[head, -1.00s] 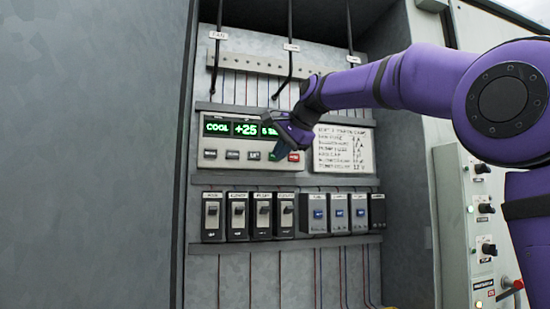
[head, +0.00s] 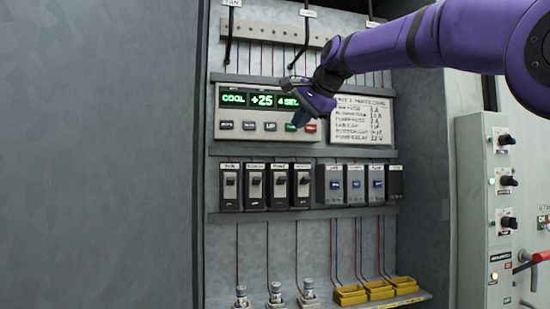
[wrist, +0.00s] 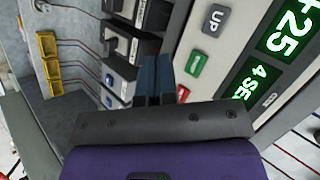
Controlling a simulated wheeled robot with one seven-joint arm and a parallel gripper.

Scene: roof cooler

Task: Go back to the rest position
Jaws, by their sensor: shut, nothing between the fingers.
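My gripper (head: 301,117) is at the end of my purple arm, in front of the lower right of the control panel (head: 226,137). In the wrist view my gripper (wrist: 152,95) shows its two dark blue fingers side by side, shut and empty. The fingertips are close to the green and red buttons (wrist: 183,93); I cannot tell if they touch. The panel's green display (head: 261,100) reads COOL, +25 and a partly hidden "4 SE".
Below the panel is a row of black switches (head: 254,186) and grey modules (head: 355,184). Yellow bins (head: 380,290) stand on the bottom shelf. The cabinet's left wall (head: 100,150) is plain.

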